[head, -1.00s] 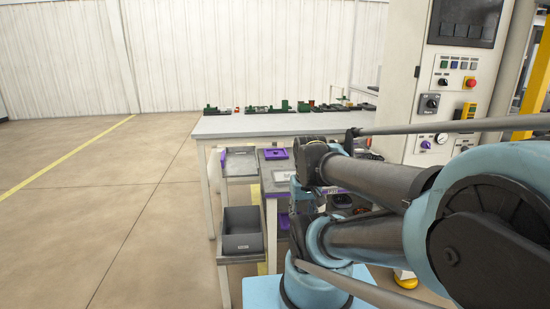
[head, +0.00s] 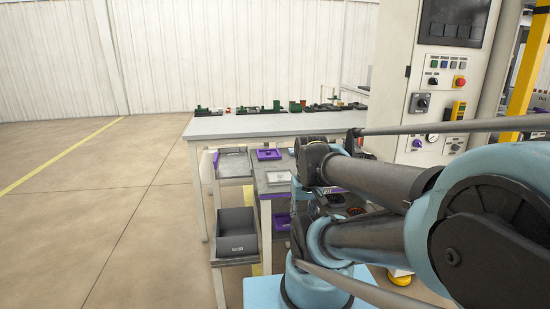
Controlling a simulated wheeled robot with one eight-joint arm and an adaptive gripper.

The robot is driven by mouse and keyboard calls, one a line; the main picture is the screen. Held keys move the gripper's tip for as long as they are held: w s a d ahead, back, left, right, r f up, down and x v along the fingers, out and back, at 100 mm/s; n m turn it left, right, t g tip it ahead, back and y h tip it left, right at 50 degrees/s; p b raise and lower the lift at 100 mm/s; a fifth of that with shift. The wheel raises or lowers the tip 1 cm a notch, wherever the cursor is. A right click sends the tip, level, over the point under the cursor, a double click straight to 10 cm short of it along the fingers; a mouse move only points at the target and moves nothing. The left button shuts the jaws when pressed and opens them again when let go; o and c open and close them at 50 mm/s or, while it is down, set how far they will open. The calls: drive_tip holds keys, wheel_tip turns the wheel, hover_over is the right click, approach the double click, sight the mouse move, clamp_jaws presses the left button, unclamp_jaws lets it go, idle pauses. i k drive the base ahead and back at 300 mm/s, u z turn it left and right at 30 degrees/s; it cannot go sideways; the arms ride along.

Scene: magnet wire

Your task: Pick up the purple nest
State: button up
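A purple nest-like tray (head: 269,154) lies on the lower table, just in front of the long workbench. Another purple piece (head: 282,221) sits on the shelf below, partly hidden by a table leg and my arm. I cannot tell for certain which is the purple nest. My blue and grey arm fills the right side of the head view, folded in front of the table. My gripper cannot be made out, so its fingers and contents are not shown.
The long workbench (head: 240,127) carries several green and black fixtures. A grey bin (head: 238,243) stands on a low shelf at the left of the table. A control cabinet (head: 425,120) rises at the right. The floor at left is clear.

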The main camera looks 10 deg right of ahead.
sight(269, 154)
drive_tip(key=z, duration=1.75)
drive_tip(key=k, duration=1.05)
drive_tip(key=u, duration=1.45)
drive_tip(key=i, duration=1.1)
